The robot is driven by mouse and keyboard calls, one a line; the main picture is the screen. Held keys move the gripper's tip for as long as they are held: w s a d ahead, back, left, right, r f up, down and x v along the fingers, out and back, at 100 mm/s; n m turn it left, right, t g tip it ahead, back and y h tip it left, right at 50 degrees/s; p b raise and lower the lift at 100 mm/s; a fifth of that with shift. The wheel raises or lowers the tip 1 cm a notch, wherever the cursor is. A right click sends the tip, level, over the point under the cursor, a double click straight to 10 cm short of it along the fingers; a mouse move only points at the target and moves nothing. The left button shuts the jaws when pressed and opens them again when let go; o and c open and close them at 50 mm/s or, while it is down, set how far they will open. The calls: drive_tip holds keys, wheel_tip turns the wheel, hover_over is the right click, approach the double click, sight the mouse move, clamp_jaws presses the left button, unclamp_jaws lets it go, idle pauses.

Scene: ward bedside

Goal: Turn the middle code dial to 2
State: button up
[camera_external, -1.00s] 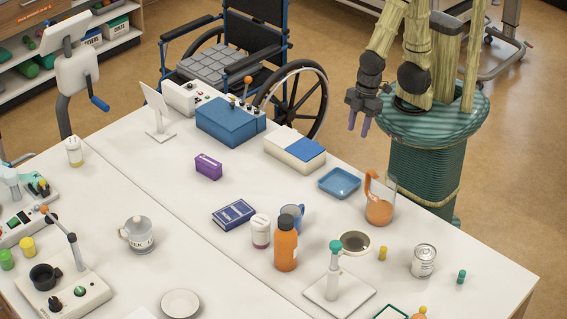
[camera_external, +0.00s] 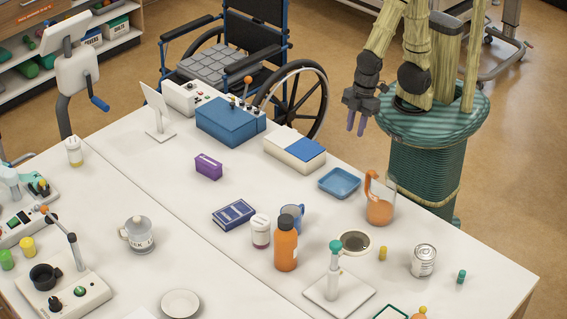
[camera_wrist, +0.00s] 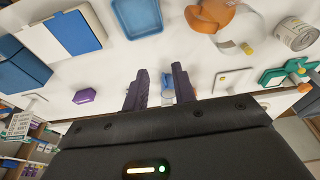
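My gripper (camera_external: 356,122) hangs beyond the far right edge of the table, fingers pointing down and apart, with nothing between them. In the wrist view its two dark purple fingers (camera_wrist: 158,88) also stand apart. No code dial can be made out with certainty in either view. A blue box (camera_external: 228,120) with small knobs and an orange-tipped lever stands at the table's far edge, left of my gripper. A pale control box (camera_external: 180,98) with small coloured controls stands beside it. Any digits are too small to read.
A white box with a blue panel (camera_external: 295,149), a blue tray (camera_external: 340,183) and an orange-handled jug (camera_external: 379,208) stand on the table near my gripper. A purple box (camera_external: 208,166) lies farther left. A wheelchair (camera_external: 250,65) stands behind the table.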

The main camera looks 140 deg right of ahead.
drive_tip(key=w+d+n+g, duration=0.1)
drive_tip(key=w+d+n, duration=0.1)
drive_tip(key=w+d, duration=0.65)
drive_tip(key=w+d+n+g, duration=0.1)
drive_tip(key=w+d+n, duration=0.15)
drive_tip(key=d, duration=1.05)
drive_tip(key=n+t+y, duration=0.3)
drive_tip(key=n, duration=0.1)
hover_over(249, 105)
drive_tip(key=s+d, duration=0.5)
drive_tip(key=shift+s+r+b, duration=0.1)
drive_tip(key=shift+r+b, duration=0.1)
drive_tip(key=shift+b, duration=0.25)
drive_tip(key=p+x, duration=0.1)
drive_tip(key=x, duration=1)
drive_tip(key=p+x, duration=0.1)
drive_tip(key=x, duration=0.5)
drive_tip(key=shift+s+a+f+p, duration=0.15)
drive_tip(key=shift+s+f+p, duration=0.1)
drive_tip(key=shift+p, duration=0.1)
